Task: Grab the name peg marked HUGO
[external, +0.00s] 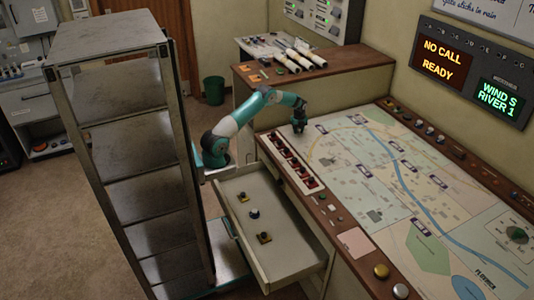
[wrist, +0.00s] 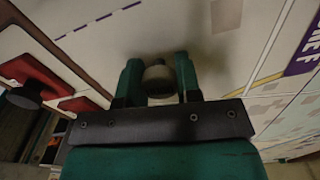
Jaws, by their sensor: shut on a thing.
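My gripper (external: 299,127) is at the far left corner of the map table, pointing down close to its surface. In the wrist view, its two green fingers (wrist: 158,82) are shut on a small round grey-beige peg (wrist: 158,73). The peg's top shows between the fingertips. No name can be read on it, so I cannot tell from its face whether it is marked HUGO. In the external view the peg is hidden by the gripper or too small to make out.
A white panel with red slots (external: 304,178) lies along the map's near-left edge. An open drawer (external: 288,252) with several small knobbed pieces sticks out below it. A tall metal shelf (external: 130,140) stands at left. The map (external: 400,215) is mostly clear.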

